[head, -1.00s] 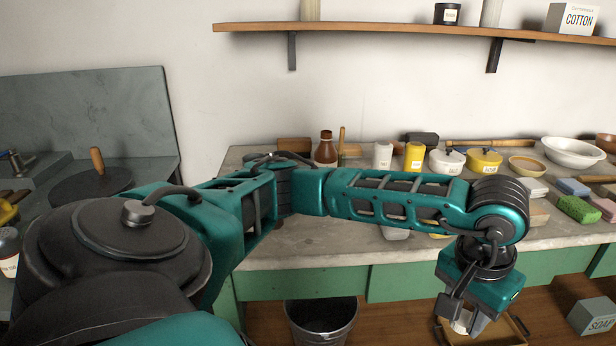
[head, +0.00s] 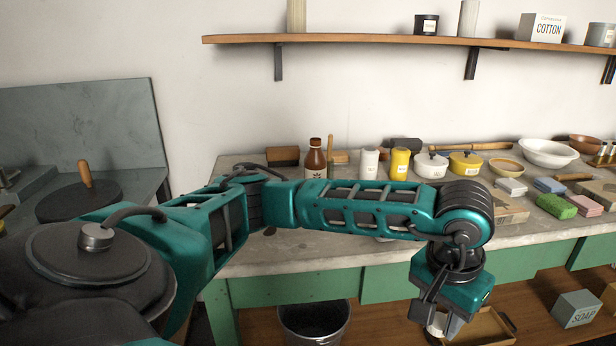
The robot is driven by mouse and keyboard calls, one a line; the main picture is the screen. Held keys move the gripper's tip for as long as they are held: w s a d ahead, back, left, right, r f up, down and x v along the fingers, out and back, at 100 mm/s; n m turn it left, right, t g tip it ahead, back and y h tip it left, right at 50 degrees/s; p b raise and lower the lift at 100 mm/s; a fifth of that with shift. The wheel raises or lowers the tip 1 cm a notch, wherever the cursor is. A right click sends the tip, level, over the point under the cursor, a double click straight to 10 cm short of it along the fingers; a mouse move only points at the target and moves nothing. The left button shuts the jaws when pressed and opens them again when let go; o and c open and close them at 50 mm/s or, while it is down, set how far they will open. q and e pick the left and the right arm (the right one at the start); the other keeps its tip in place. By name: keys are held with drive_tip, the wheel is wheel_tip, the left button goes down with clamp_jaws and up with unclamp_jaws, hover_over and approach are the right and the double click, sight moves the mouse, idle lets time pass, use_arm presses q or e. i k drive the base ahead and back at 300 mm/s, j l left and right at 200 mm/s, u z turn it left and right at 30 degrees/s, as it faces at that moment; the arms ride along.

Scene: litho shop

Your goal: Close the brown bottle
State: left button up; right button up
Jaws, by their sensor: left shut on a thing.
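A brown bottle (head: 315,160) with a pale label stands upright at the back of the stone-topped bench, left of the white and yellow jars. Its neck top looks reddish brown; I cannot tell from here whether anything closes it. My left arm reaches across the view in front of the bench and hides part of its top. My left gripper (head: 439,320) points down at lower right, well away from the bottle and in front of the bench. It is shut on a small whitish thing (head: 437,324), mostly hidden by the fingers. My right gripper is not in view.
A wooden stick (head: 338,150) and a white jar (head: 369,162) stand close right of the bottle. A brown block (head: 283,156) lies to its left. A metal bucket (head: 314,322) stands below the bench. A wooden tray (head: 485,328) lies below my left gripper.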

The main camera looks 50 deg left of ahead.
sight(314, 162)
drive_tip(key=u, duration=2.15)
